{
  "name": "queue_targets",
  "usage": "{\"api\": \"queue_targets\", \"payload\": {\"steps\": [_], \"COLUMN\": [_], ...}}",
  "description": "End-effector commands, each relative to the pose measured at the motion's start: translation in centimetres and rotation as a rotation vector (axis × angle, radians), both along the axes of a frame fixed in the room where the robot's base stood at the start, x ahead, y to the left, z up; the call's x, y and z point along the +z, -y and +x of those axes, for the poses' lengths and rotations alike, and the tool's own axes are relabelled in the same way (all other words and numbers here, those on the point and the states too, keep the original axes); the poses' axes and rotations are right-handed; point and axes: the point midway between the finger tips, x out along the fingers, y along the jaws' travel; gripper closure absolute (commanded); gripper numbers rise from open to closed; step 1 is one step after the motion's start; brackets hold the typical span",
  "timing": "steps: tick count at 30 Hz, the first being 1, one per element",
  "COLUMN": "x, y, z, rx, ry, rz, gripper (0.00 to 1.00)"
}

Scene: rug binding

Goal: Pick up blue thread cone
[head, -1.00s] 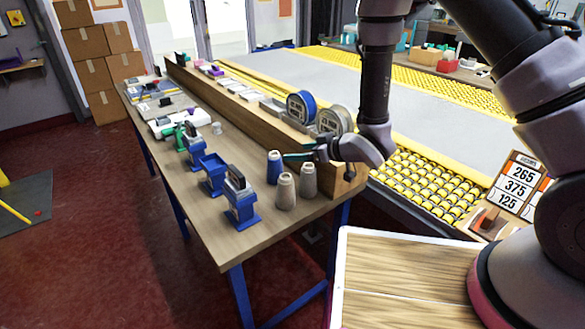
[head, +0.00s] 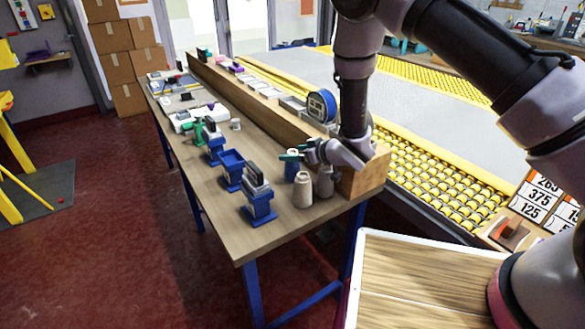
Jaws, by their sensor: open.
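The blue thread cone (head: 291,170) stands upright near the right end of the long wooden bench, behind a cream cone. My gripper (head: 289,156), with teal fingertips, comes in from the right at the upper part of the blue cone. Its jaws are open. The fingers cover part of the cone's top, and I cannot tell whether they touch it.
A cream cone (head: 303,191) and a grey cone (head: 325,183) stand close by. A blue clamp-like tool (head: 258,203) and a blue holder (head: 231,169) are to the left. A wooden rail (head: 262,108) runs along the bench's back, with a blue-rimmed spool (head: 321,105) beyond it.

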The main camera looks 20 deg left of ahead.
Motion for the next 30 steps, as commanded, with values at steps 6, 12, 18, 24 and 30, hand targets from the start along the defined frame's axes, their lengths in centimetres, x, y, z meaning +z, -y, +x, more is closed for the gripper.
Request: {"api": "queue_targets", "payload": {"steps": [6, 12, 18, 24, 30], "x": [0.0, 0.0, 0.0, 0.2, 2.0], "y": [0.0, 0.0, 0.0, 0.0, 0.0], "z": [0.0, 0.0, 0.0, 0.1, 0.1], "rx": [-0.001, -0.001, -0.001, -0.001, -0.003], "ry": [0.0, 0.0, 0.0, 0.0, 0.001], "rz": [0.0, 0.0, 0.001, 0.001, 0.003], "gripper": [0.21, 0.98, 1.0, 1.0, 1.0]}}
